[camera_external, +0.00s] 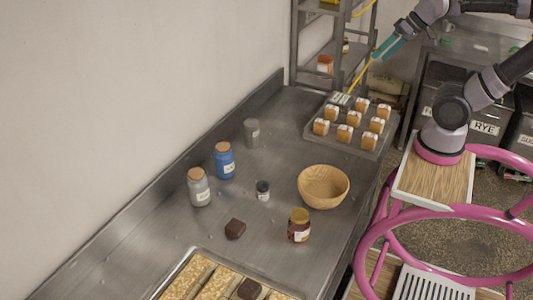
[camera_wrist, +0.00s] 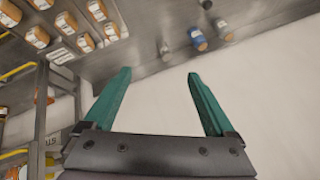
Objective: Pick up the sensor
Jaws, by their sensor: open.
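No item is clearly recognisable as the sensor. A small labelled grey cylinder (camera_external: 251,133) stands on the steel counter near the wall, but its label is too small to read. It also shows in the wrist view (camera_wrist: 164,51), beyond the fingertips. A small dark jar (camera_external: 263,191) with a white label stands nearer the counter's middle. My gripper (camera_wrist: 159,73) has two teal fingers spread apart with nothing between them. In the external view, my gripper (camera_external: 387,48) is raised at the back, above the bun tray and beside the shelf rack, well away from both small items.
A tray of buns (camera_external: 312,134), a wooden bowl (camera_external: 323,187), a blue jar (camera_external: 224,160), a grey jar (camera_external: 198,187), a brown jar (camera_external: 299,226) and a dark block (camera_external: 235,229) occupy the counter. A metal rack (camera_external: 296,50) stands behind. The left counter strip is clear.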

